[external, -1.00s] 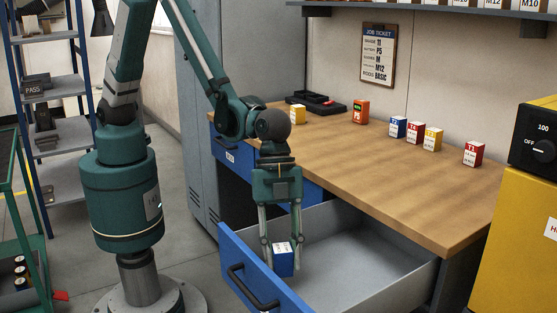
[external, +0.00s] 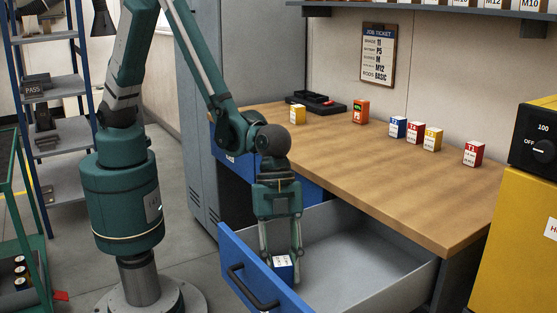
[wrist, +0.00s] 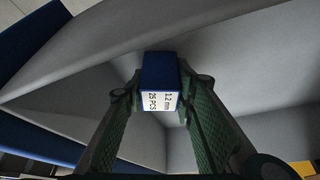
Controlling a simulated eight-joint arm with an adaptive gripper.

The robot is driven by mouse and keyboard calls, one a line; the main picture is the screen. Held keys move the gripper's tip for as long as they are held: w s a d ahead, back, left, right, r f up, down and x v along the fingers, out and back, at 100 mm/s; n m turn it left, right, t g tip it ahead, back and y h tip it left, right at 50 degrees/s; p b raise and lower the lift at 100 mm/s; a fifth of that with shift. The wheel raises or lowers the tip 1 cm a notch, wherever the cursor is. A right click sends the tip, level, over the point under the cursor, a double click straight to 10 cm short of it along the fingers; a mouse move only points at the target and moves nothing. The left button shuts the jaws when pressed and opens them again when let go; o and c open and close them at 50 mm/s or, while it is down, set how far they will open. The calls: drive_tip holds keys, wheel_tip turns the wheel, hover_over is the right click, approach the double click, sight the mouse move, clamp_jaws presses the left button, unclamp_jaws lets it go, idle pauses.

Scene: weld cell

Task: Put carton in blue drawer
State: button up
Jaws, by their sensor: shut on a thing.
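A small blue carton with a white printed label (external: 283,262) is between the fingers of my gripper (external: 281,257) in the external view. My gripper is shut on it. The wrist view shows the carton (wrist: 160,83) gripped between the two green finger pads, with the grey drawer interior around it. The blue drawer (external: 390,282) is pulled open, with a blue front, black handle and grey inside. The carton is inside the drawer opening, low behind the front panel. I cannot tell whether it touches the drawer floor.
The wooden bench top (external: 400,180) is above the drawer. It holds several other cartons, an orange device (external: 361,111) and a black tray (external: 315,102). A yellow machine (external: 515,240) stands at the right. The drawer's right part is empty.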

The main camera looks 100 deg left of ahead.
drive_tip(key=shift+f, duration=0.15)
drive_tip(key=o, duration=0.9)
drive_tip(key=p+v, duration=0.2)
drive_tip(key=v, duration=1)
drive_tip(key=shift+r+p, duration=0.2)
drive_tip(key=shift+p, duration=0.2)
